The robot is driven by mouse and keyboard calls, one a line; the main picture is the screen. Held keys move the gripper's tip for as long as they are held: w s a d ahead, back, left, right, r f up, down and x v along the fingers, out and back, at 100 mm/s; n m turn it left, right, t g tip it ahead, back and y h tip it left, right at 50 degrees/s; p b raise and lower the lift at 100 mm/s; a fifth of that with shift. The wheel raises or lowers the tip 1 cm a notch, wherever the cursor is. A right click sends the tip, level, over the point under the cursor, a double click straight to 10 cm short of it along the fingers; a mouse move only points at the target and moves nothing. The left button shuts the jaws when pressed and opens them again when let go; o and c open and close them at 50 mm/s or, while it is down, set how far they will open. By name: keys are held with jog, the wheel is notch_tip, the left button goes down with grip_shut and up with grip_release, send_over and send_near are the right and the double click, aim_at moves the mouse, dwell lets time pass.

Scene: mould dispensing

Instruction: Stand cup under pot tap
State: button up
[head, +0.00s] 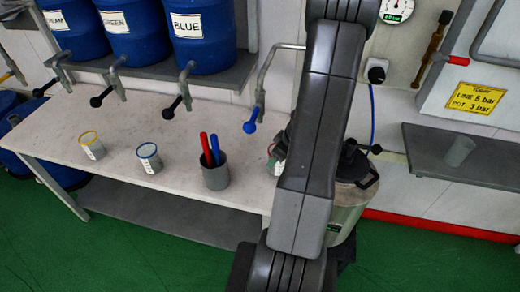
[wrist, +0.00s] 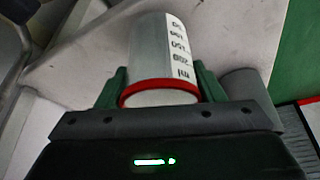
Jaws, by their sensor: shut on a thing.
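My gripper (wrist: 160,82) is shut on a pale cup (wrist: 156,58) with a red rim and a white strip of black markings. The two green fingers press on either side of the cup. In the head view my arm hides most of the gripper and cup; only a small piece of the cup (head: 271,166) shows at the arm's left, over the table's right end. The pot (head: 350,207), a pale vessel with a dark lid, stands on the right behind my arm and is partly hidden. I cannot make out its tap.
A yellow-rimmed cup (head: 91,145), a blue-rimmed cup (head: 149,157) and a grey holder (head: 216,178) with red and blue sticks stand on the white table (head: 120,118). Blue drums (head: 203,40) with taps stand above. A clear cup (head: 459,151) is on the right shelf (head: 425,143).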

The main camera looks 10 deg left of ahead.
jog(key=a, duration=0.1)
jog(key=w+a, duration=0.2)
jog(key=a, duration=0.1)
jog(key=shift+a, duration=0.1)
jog(key=a, duration=0.1)
jog(key=w+a, duration=0.1)
jog(key=shift+a+p, duration=0.3)
jog(key=shift+a, duration=0.05)
jog(key=shift+w+a+f+b, duration=0.1)
jog(key=shift+a+f+b, duration=0.05)
jog(key=shift+f+b, duration=0.5)
jog(key=shift+f, duration=0.1)
jog(key=shift+f, duration=0.15)
jog(key=o, duration=0.9)
jog(key=shift+o, duration=0.2)
